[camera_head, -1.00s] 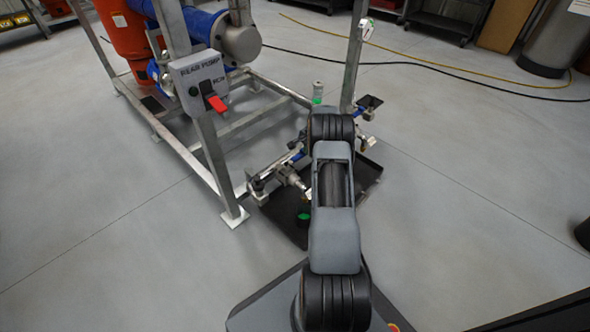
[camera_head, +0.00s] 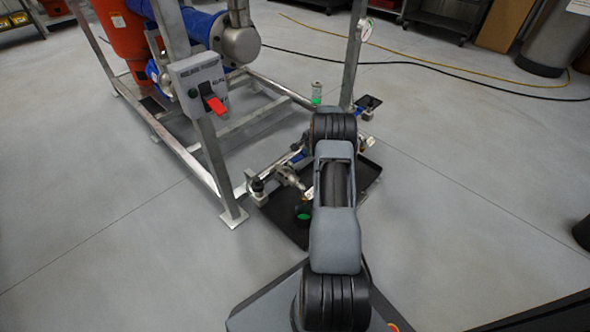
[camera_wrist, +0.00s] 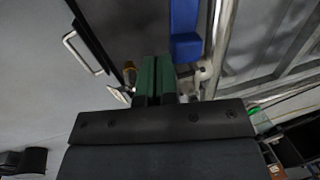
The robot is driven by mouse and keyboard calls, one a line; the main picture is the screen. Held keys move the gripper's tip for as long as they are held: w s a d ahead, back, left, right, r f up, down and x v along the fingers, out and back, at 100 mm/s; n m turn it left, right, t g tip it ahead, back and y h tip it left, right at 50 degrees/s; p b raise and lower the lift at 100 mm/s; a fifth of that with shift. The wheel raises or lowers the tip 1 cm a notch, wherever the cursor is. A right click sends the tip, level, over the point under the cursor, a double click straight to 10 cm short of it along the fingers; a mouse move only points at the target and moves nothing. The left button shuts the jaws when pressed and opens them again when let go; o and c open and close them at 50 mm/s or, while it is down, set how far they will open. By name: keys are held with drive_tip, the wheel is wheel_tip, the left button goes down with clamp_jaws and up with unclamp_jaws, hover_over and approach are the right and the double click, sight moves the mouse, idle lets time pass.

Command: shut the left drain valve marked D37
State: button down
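In the wrist view the green fingers of my gripper (camera_wrist: 157,72) are together, with only a thin dark line between them and nothing seen held. A blue handle (camera_wrist: 185,35) is just right of the fingertips, in front of a metal pipe. Pale metal fittings (camera_wrist: 190,82) show beside the fingers; contact cannot be told. In the head view, low valve pipework (camera_head: 288,175) with a blue part (camera_head: 300,157) sits over a black drip tray (camera_head: 283,222). My arm hides the gripper and part of the pipework there. No D37 mark is readable.
The skid's steel frame (camera_head: 205,165) carries a switch box (camera_head: 197,80) with a red lever. A green round object (camera_head: 304,213) is at the tray. A tray handle (camera_wrist: 84,52) shows in the wrist view. The floor to the right is open; a hose crosses behind.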

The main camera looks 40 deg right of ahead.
drive_tip(key=w+p+v, duration=0.1)
drive_tip(key=p+v, duration=0.3)
drive_tip(key=v, duration=0.2)
drive_tip(key=shift+w+a+r, duration=0.15)
drive_tip(key=shift+w+r, duration=0.05)
drive_tip(key=shift+r, duration=0.35)
drive_tip(key=s+a+r+n+p, duration=0.15)
drive_tip(key=a+r+p, duration=0.45)
drive_tip(key=r, duration=0.6)
drive_tip(key=s+a+r+n+p, duration=0.1)
drive_tip(key=a+r+n+p, duration=0.35)
drive_tip(key=r, duration=0.75)
drive_tip(key=s+a+r+n+p, duration=0.1)
drive_tip(key=a+r+p, duration=0.7)
drive_tip(key=r, duration=0.4)
drive_tip(key=s+a+r+n+p, duration=0.4)
drive_tip(key=s+a+r+p, duration=0.4)
drive_tip(key=s+r, duration=0.2)
drive_tip(key=s+a+r+n+t+p, duration=0.1)
drive_tip(key=s+a+r+n+p, duration=0.4)
drive_tip(key=s+r, duration=0.5)
drive_tip(key=s+a+p, duration=0.1)
drive_tip(key=a+p, duration=0.1)
drive_tip(key=a, duration=0.1)
drive_tip(key=shift+s+a+r+p, duration=0.25)
drive_tip(key=shift+s+r+p, duration=0.1)
drive_tip(key=shift+s+r, duration=0.05)
